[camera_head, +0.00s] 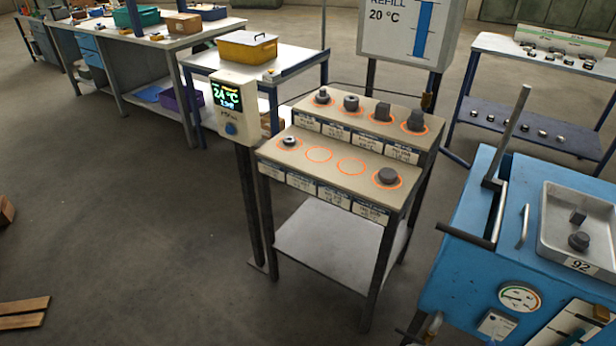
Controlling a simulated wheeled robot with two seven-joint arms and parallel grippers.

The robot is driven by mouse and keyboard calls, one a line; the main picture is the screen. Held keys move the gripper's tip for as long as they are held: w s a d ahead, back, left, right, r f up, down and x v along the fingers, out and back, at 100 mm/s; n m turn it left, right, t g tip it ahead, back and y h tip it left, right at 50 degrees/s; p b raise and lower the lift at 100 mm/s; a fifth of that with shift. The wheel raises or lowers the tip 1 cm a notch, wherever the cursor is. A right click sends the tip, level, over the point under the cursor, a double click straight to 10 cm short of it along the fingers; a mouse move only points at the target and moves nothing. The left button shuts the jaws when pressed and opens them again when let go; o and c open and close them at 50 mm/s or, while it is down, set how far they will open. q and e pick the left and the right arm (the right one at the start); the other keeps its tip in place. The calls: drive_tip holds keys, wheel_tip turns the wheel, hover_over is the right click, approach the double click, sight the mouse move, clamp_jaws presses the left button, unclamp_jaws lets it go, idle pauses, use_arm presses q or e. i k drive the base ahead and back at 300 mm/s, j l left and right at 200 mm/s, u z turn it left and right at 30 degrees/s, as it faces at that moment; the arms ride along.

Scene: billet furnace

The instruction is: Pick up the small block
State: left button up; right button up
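Small dark pieces stand on a two-step rack with orange rings. On its upper step are a small stepped piece (322,97), a round nut-like piece (351,103), a dark block (382,112) and another dark piece (415,121). On its lower step are a small ring-like piece (289,141) and a dark round-looking piece (388,176). A small dark block (578,216) and a stepped dark piece (579,241) lie in the metal tray (548,235) marked 92. Which one is the small block I cannot tell. Neither gripper is in view.
The labelled rack (335,180) has two empty rings on its lower step. The blue machine (465,275) with bar handles and a gauge stands at right. A post display (228,100) reads 24 °C. Workbenches stand behind.

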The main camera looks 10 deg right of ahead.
sight(579, 214)
drive_tip(key=z, duration=1.85)
drive_tip(key=i+l+u, duration=0.1)
drive_tip(key=i+l, duration=0.15)
drive_tip(key=i+l+u, duration=0.1)
drive_tip(key=l, duration=0.25)
drive_tip(key=i+l+u, duration=0.1)
drive_tip(key=i+l, duration=0.2)
drive_tip(key=i+l+u, duration=0.1)
drive_tip(key=l, duration=0.3)
drive_tip(key=i+l+u, duration=0.1)
drive_tip(key=i+l, duration=0.15)
drive_tip(key=l, duration=0.1)
